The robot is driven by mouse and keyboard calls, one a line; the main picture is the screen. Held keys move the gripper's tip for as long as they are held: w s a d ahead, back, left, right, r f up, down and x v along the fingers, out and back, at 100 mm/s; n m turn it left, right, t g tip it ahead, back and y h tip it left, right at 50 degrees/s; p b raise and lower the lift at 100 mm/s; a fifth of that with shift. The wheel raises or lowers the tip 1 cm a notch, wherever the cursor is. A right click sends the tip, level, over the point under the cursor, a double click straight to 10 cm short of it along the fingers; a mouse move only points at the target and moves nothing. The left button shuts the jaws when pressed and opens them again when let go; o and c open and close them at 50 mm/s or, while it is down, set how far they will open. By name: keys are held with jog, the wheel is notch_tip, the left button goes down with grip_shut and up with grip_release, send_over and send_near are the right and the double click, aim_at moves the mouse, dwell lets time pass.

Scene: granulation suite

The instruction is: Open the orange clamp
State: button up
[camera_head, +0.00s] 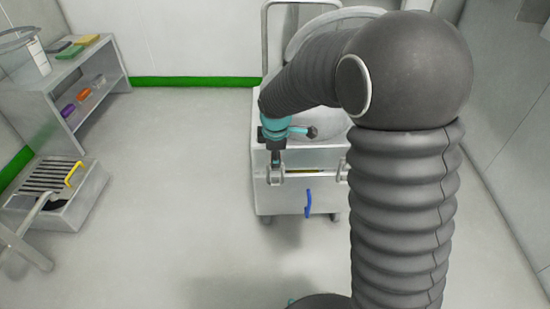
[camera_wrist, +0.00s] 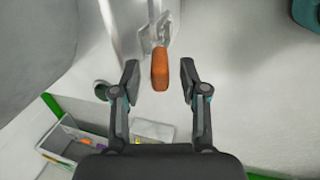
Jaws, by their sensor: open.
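The orange clamp (camera_wrist: 160,69) shows in the wrist view as an upright orange handle below a pale metal bracket (camera_wrist: 155,35). My gripper (camera_wrist: 160,82) is open, with one finger on each side of the orange handle and a visible gap on both sides. The handle lies between the fingertips in the picture; its depth relative to them is hard to tell. In the head view my gripper (camera_head: 277,160) is at the front of a white wheeled vessel (camera_head: 285,198), and the orange clamp cannot be made out there.
A blue handle (camera_head: 308,203) hangs on the vessel's front, below a metal bar (camera_head: 305,175). A shelf unit (camera_head: 75,85) with coloured items stands at the left. A low grated unit (camera_head: 55,190) with a yellow handle is nearer. The floor between is clear.

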jog(key=shift+x, duration=0.9)
grip_shut()
